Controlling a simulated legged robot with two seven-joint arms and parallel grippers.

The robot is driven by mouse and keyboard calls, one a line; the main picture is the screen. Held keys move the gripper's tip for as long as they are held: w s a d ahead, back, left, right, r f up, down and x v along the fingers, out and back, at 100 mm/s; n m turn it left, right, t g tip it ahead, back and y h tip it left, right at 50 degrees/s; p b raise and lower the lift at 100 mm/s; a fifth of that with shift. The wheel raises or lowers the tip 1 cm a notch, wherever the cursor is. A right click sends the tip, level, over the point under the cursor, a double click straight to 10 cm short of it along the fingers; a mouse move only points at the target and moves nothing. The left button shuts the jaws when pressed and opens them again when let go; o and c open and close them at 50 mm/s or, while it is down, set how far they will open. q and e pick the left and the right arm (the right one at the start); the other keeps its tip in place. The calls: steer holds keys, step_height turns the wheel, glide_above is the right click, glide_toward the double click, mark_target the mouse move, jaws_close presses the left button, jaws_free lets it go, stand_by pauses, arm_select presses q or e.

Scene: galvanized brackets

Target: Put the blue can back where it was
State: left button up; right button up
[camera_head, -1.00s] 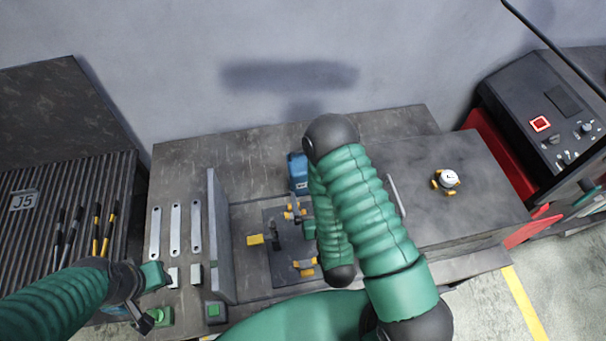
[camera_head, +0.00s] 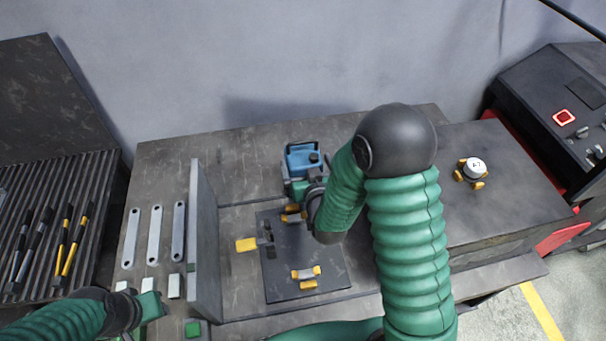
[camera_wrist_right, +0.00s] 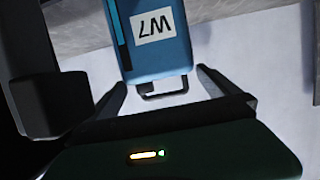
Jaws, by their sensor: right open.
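The blue can (camera_head: 304,160) stands at the back of the grey bench, with its dark cap and handle facing up. My right gripper (camera_head: 299,184) is at the near side of the can. In the right wrist view the blue can (camera_wrist_right: 155,35), with a white lettered label and a thin metal loop, lies ahead of and between the fingers of the open right gripper (camera_wrist_right: 161,82); a gap shows on both sides. My left gripper (camera_head: 150,306) is over the bench's front left, away from the can; its jaws are too small to read.
A dark plate (camera_head: 283,275) with yellow clamps lies in front of the can. An upright grey divider (camera_head: 204,240) stands left of it, with metal strips (camera_head: 156,235) beyond. A round white-topped item (camera_head: 475,168) sits on the raised block at right.

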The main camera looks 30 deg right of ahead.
mark_target(304, 158)
steer(key=x, duration=0.3)
steer(key=shift+w+d+f, duration=0.1)
steer(key=shift+w+f, duration=0.05)
steer(key=c, duration=1.8)
